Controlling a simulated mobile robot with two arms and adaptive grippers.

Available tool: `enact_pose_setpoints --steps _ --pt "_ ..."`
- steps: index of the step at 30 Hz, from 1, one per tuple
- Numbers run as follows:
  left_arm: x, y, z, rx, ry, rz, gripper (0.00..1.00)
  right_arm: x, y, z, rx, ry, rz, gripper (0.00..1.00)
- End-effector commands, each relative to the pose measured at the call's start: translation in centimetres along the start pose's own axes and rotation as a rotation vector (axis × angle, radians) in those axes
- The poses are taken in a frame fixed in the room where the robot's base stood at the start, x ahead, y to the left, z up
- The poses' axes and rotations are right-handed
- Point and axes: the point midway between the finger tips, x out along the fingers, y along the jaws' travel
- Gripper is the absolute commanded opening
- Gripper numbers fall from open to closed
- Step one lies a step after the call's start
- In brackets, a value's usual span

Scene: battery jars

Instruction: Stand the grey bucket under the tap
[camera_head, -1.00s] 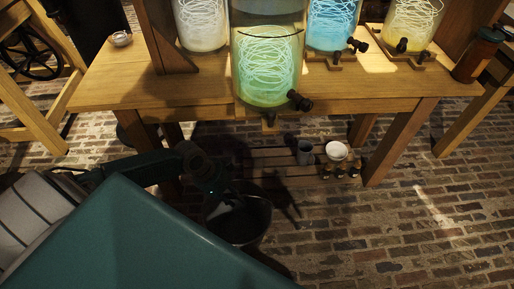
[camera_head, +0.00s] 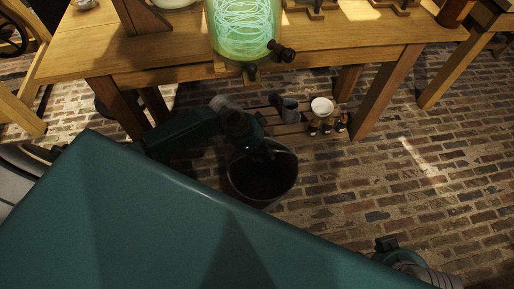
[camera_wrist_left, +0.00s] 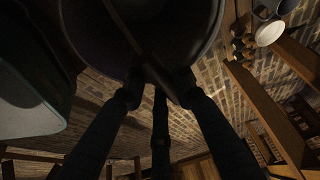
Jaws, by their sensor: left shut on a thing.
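The grey bucket (camera_head: 255,196) is in front of the table, lower than its top, dark inside. In the left wrist view its rim and dark inside (camera_wrist_left: 90,35) fill the upper part, with a bar like a handle crossing it. My left gripper (camera_head: 264,150) is at the bucket's far side, shut on it; handle or rim I cannot tell. Its fingers also show in the left wrist view (camera_wrist_left: 156,85). The dark tap (camera_head: 284,53) is on the green glowing jar (camera_head: 243,28) at the table's front edge, beyond the bucket. Whether the bucket touches the floor is unclear. My right gripper is not visible.
The wooden table (camera_head: 160,62) has thick legs. Under it a low slatted shelf (camera_head: 290,134) holds a grey cup (camera_head: 290,109), a white bowl (camera_head: 321,107) and several small dark items. Brick floor (camera_head: 400,180) is clear to the right.

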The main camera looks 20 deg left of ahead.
Motion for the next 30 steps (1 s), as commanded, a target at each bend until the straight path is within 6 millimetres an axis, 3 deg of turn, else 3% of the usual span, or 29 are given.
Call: enact_pose_setpoints --steps 3,13,19,30 --pt "0.3 -0.1 -1.9 0.004 0.015 -0.005 0.0 0.1 0.0 0.1 0.0 0.001 0.0 0.37" --pt "1.3 -0.2 -4.4 0.003 0.013 -0.005 0.0 0.6 0.0 0.3 0.0 0.0 0.0 0.37" --pt "2.5 -0.1 -3.7 0.002 0.009 -0.004 0.0 1.1 -0.1 0.4 0.0 0.0 0.0 0.37" --pt "2.6 -0.2 -3.7 0.003 0.011 -0.005 0.0 1.2 -0.1 0.5 0.0 0.0 0.0 0.37"
